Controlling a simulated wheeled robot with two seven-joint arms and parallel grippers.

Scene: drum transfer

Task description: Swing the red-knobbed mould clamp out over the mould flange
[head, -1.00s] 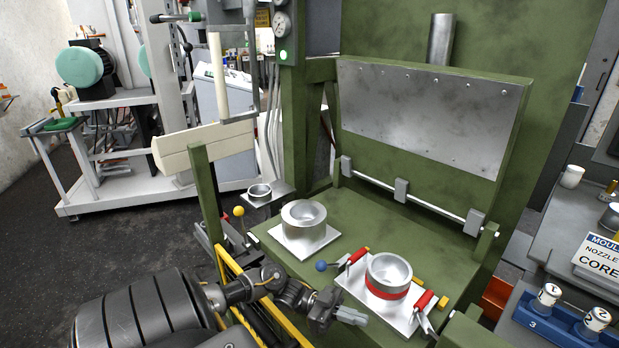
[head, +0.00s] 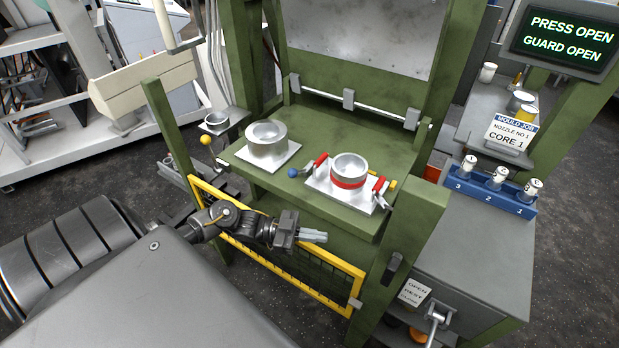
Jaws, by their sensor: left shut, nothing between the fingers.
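The mould with a red band (head: 347,184) stands on a pale square plate (head: 320,187) on the green press table. Two red-gripped clamps sit at this plate: one at its back left (head: 321,158), one at its right (head: 380,185). A blue ball knob (head: 293,173) is beside the left clamp. I cannot make out a separate red ball knob. Neither clamp visibly lies across the mould flange. My left gripper (head: 322,236) is shut and empty, in front of the table's front edge, apart from the clamps. My right gripper is not in view.
A second mould (head: 266,137) stands on a plate at left. A yellow-framed mesh guard (head: 290,285) crosses the press front below my left arm. A green post (head: 415,235) stands at right. A yellow-knobbed lever (head: 205,140) is left of the table.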

